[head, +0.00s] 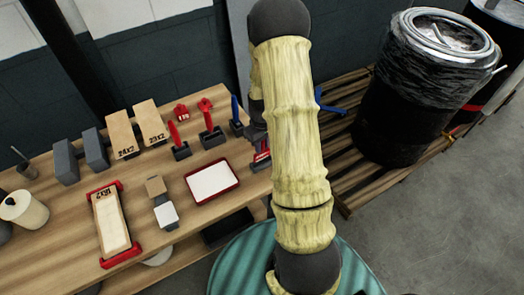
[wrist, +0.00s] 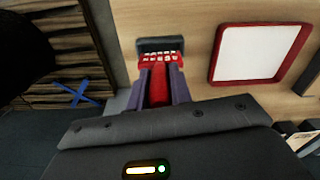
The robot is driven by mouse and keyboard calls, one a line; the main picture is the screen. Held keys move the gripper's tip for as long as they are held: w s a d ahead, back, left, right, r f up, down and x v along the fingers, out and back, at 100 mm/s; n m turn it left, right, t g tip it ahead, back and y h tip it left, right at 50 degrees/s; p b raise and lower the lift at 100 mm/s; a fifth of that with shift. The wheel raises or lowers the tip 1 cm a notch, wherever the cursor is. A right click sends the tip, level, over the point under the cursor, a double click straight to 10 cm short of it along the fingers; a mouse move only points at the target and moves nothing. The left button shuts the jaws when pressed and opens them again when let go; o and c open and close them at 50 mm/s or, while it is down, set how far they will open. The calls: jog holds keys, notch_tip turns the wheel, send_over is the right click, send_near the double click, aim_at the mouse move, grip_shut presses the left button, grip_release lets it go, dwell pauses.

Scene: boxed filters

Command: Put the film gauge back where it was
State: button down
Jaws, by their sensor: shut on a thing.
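The film gauge looks to be the red piece with white notches along its end (wrist: 160,58), between the fingers of my gripper (wrist: 161,85) in the wrist view. The gripper is shut on it. A dark stand (wrist: 160,44) lies right at the gauge's notched end; I cannot tell whether the gauge sits in it or just above it. In the head view the red gauge (head: 261,156) shows at the table's right edge, left of my arm, which hides most of the gripper.
A red-rimmed white tray (head: 212,182) lies close to the left of the gauge. Dark stands with red tools (head: 211,134) and a blue tool (head: 236,112) stand behind. Boxed filters (head: 122,132) are further left. A wrapped drum (head: 420,80) stands on pallets at right.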

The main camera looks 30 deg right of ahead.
jog(key=shift+f+p, duration=0.6)
jog(key=shift+f, duration=1.45)
jog(key=shift+f, duration=0.15)
jog(key=c, duration=1.3)
grip_release()
jog(key=shift+o, duration=0.2)
notch_tip(320, 180, up, 12)
jog(key=b, duration=0.3)
